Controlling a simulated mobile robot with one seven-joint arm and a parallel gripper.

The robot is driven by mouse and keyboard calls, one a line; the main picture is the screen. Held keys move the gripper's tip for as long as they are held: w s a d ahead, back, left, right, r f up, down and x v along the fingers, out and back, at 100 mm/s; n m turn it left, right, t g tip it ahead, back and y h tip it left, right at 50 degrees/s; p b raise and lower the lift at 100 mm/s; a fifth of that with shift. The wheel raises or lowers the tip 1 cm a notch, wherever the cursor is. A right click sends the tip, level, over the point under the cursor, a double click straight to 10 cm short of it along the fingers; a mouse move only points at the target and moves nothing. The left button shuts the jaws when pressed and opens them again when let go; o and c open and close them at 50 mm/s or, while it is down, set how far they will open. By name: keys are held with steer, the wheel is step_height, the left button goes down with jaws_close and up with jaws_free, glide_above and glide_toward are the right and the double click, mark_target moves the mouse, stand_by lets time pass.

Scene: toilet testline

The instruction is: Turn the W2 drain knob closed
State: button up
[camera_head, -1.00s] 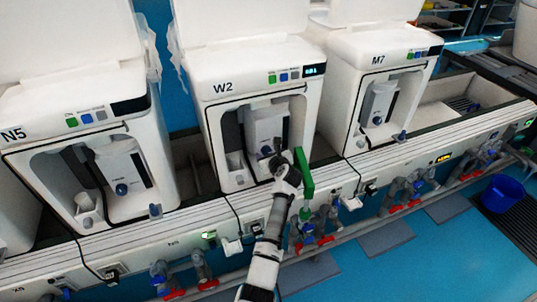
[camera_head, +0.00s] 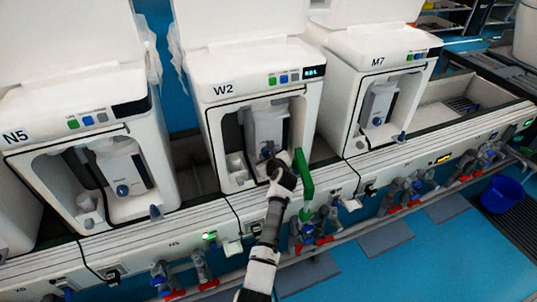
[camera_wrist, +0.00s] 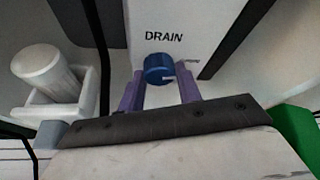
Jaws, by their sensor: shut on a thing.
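The W2 unit (camera_head: 222,89) stands in the middle of the head view, its front recess open. Its blue drain knob (camera_wrist: 159,66) sits under the word DRAIN in the wrist view. A short pale line shows at the knob's lower right, and a small unreadable mark is on the panel to the right. My gripper (camera_wrist: 160,78) has its purple fingers on either side of the knob and is shut on it. In the head view, my gripper (camera_head: 270,158) reaches into the recess from the front and mostly hides the knob.
A green bar (camera_head: 304,175) stands close to the right of my gripper. The recess walls are close on both sides. Similar units N5 (camera_head: 85,135) and M7 (camera_head: 385,70) flank W2.

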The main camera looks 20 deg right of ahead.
steer(key=n+h, duration=0.2)
steer(key=n, duration=0.1)
steer(key=shift+a+f+t, duration=0.15)
steer(key=shift+t, duration=0.15)
steer(key=n+b, duration=0.1)
steer(key=n+h+b, duration=0.1)
steer(key=shift+f+n+t, duration=0.2)
steer(key=shift+n+t, duration=0.1)
steer(key=shift+n, duration=0.1)
steer(key=n+t+b, duration=0.1)
steer(key=n+b, duration=0.1)
steer(key=b, duration=0.1)
steer(key=n+h+b, duration=0.1)
steer(key=n+b, duration=0.1)
steer(key=b, duration=0.1)
steer(key=shift+f+t+h+b, duration=0.2)
steer(key=shift+t+h+b, duration=0.1)
steer(key=shift+t, duration=0.1)
steer(key=shift+n+b, duration=0.9)
steer(key=shift+b, duration=0.35)
steer(key=shift+r+n+t+b, duration=0.15)
steer(key=shift+n+t+b, duration=0.15)
steer(key=shift+b, duration=0.1)
steer(key=shift+r, duration=0.15)
steer(key=o, duration=1)
steer(key=shift+s, duration=0.1)
